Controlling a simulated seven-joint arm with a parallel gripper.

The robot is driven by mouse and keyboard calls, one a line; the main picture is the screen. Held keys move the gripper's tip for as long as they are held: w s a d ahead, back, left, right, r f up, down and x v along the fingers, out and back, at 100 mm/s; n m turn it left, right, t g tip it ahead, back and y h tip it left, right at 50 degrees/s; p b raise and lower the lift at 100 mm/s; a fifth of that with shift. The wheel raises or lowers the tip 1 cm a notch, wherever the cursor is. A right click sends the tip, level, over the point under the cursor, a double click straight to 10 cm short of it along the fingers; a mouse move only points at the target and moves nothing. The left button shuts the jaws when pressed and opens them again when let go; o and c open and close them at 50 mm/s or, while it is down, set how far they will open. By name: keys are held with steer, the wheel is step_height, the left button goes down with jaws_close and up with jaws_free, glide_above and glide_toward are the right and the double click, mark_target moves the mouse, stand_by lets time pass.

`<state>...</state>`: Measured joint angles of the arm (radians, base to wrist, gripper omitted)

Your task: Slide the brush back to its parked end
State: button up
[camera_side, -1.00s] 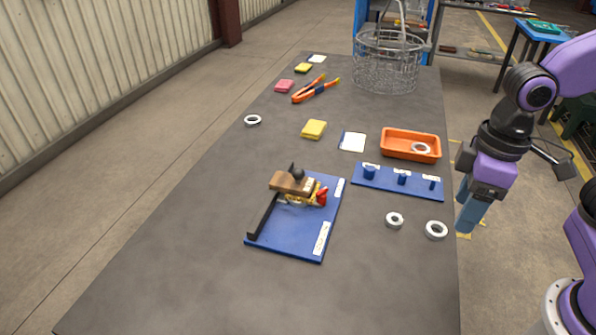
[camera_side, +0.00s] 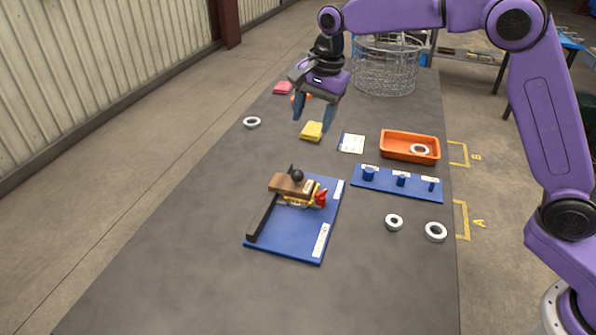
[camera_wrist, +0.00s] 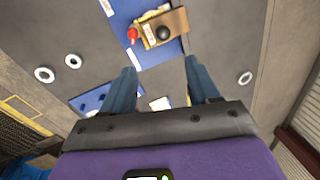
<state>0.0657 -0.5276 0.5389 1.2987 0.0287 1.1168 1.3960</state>
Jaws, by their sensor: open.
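The brush is a brown wooden block (camera_side: 291,184) with a round black knob on top. It sits at the far end of a blue board (camera_side: 290,235) that has a dark rail along its left edge. A red piece (camera_side: 321,198) and yellow parts lie against the block's right side. In the wrist view the brush (camera_wrist: 174,24) is at the top, beyond my fingertips. My gripper (camera_side: 313,118) is open and empty, above the table behind the board, near the yellow pad. Both fingers show apart in the wrist view (camera_wrist: 160,64). Whatever is under the block is hidden.
A blue peg board (camera_side: 385,187) and an orange tray (camera_side: 398,153) holding a ring are right of the brush board. Loose rings (camera_side: 436,232) lie near the right edge. A wire basket (camera_side: 388,75) stands at the back. The table's left front is clear.

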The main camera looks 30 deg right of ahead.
glide_toward(298, 172)
steer(key=f, duration=0.3)
steer(key=w+f, duration=0.1)
steer(key=f, duration=0.2)
steer(key=a+f, duration=0.1)
steer(key=f, duration=0.2)
steer(key=shift+w+f, duration=0.3)
steer(key=shift+f, duration=0.05)
